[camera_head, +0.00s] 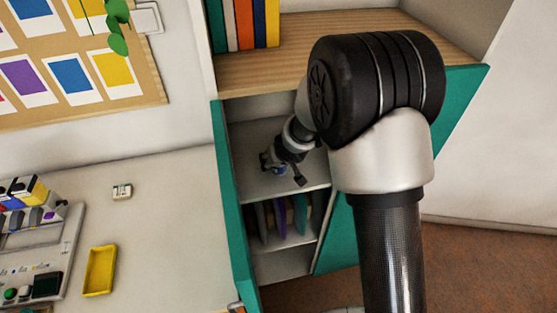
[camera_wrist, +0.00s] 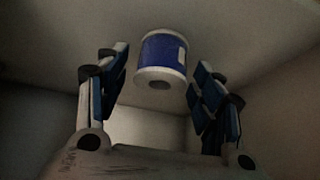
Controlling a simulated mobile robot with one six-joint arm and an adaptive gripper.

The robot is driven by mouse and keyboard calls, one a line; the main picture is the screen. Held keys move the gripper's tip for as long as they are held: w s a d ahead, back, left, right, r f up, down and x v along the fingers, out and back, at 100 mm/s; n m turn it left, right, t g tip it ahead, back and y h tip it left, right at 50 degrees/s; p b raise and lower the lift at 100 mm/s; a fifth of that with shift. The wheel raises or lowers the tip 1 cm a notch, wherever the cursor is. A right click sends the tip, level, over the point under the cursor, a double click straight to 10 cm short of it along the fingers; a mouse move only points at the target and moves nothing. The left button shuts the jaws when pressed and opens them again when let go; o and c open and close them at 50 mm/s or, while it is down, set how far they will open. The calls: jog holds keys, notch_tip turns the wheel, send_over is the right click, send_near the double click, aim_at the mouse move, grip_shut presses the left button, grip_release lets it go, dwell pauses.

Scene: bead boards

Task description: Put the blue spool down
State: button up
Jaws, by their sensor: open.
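The blue spool (camera_wrist: 163,52), a short cylinder with a blue band and white ends, shows in the wrist view between the fingers of my gripper (camera_wrist: 160,66). The fingers are spread, with a visible gap on each side of the spool. In the head view my gripper (camera_head: 283,170) is inside the upper compartment of the teal cabinet (camera_head: 233,195), just over its pale shelf (camera_head: 312,180). The spool is mostly hidden by my gripper there. The wrist view is dark, and I cannot tell exactly how the spool rests on the shelf.
Cabinet side walls stand close around my gripper. Folders (camera_head: 281,218) stand in the compartment below, and books (camera_head: 244,24) on the wooden top. On the table at left are a yellow tray (camera_head: 99,291), a small white block (camera_head: 122,191) and a grey device (camera_head: 45,262).

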jog(key=p+v, duration=0.6)
jog(key=v, duration=0.6)
jog(key=shift+r, duration=0.15)
jog(key=s+d+r+m+h, duration=0.1)
jog(key=s+d+r, duration=0.4)
jog(key=r, duration=0.2)
jog(key=s+d+r+m+h, duration=0.1)
jog(key=s+d+r+h, duration=0.1)
jog(key=s+d+r, duration=0.4)
jog(key=s+r+g, duration=0.1)
jog(key=s+r, duration=0.1)
jog(key=s, duration=0.7)
jog(key=s+r+y, duration=0.1)
jog(key=s+r, duration=0.2)
jog(key=s, duration=0.5)
jog(key=shift+s+a+m+g, duration=0.35)
jog(key=shift+s+m+g, duration=0.05)
jog(key=shift+f, duration=0.1)
